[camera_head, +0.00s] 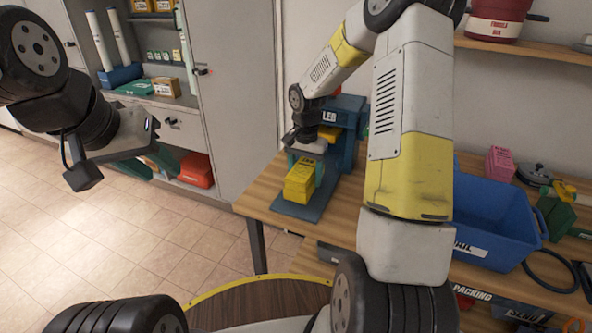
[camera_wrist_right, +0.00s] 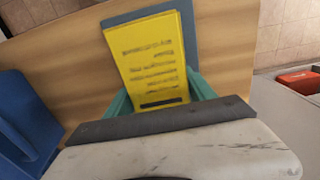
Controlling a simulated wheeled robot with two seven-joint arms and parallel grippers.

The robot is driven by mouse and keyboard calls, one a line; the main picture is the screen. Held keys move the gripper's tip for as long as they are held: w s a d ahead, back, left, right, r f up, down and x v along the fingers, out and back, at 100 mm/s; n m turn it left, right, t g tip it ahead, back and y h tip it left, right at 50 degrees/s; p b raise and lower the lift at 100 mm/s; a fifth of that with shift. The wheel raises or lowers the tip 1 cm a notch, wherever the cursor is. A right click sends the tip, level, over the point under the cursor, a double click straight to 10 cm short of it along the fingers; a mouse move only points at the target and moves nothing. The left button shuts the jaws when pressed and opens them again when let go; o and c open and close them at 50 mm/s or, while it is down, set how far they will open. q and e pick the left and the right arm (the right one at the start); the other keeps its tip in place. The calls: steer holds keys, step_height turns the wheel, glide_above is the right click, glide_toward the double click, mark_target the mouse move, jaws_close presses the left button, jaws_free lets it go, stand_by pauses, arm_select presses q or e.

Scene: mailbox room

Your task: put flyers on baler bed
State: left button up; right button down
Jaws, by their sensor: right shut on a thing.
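A yellow block of flyers (camera_head: 300,180) with dark print is at the baler's front, over its slate-blue bed plate (camera_head: 325,200). In the right wrist view the flyers (camera_wrist_right: 150,55) stand out between my teal fingers, with the bed plate (camera_wrist_right: 188,25) behind them. My right gripper (camera_head: 306,156) is shut on the flyers; its fingers (camera_wrist_right: 161,92) sit on either side of the near end. Whether the flyers' underside touches the plate, I cannot tell. My left gripper (camera_head: 150,164) hangs at the left, its teal fingers apart and empty, far from the flyers.
A blue bin (camera_head: 490,215) is to the right, partly behind my right arm. A cabinet (camera_head: 235,80) stands behind left. The tiled floor (camera_head: 130,235) at left is clear.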

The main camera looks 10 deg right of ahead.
steer(key=shift+s+f, duration=0.1)
steer(key=shift+f, duration=1.2)
steer(key=shift+f, duration=0.1)
steer(key=shift+c, duration=1.6)
jaws_free()
step_height(320, 180, up, 12)
steer(key=s+r+n+t, duration=0.2)
steer(key=s+r+n, duration=0.1)
steer(key=s+r, duration=0.75)
steer(key=s+a+r+n+t+y, duration=0.1)
steer(key=s+r+n+t, duration=0.1)
steer(key=s, duration=0.5)
steer(key=s+a+r+n+t+y, duration=0.1)
steer(key=s+r+n+t, duration=0.1)
steer(key=s, duration=0.4)
steer(key=shift+s+r, duration=0.2)
steer(key=shift+s, duration=0.2)
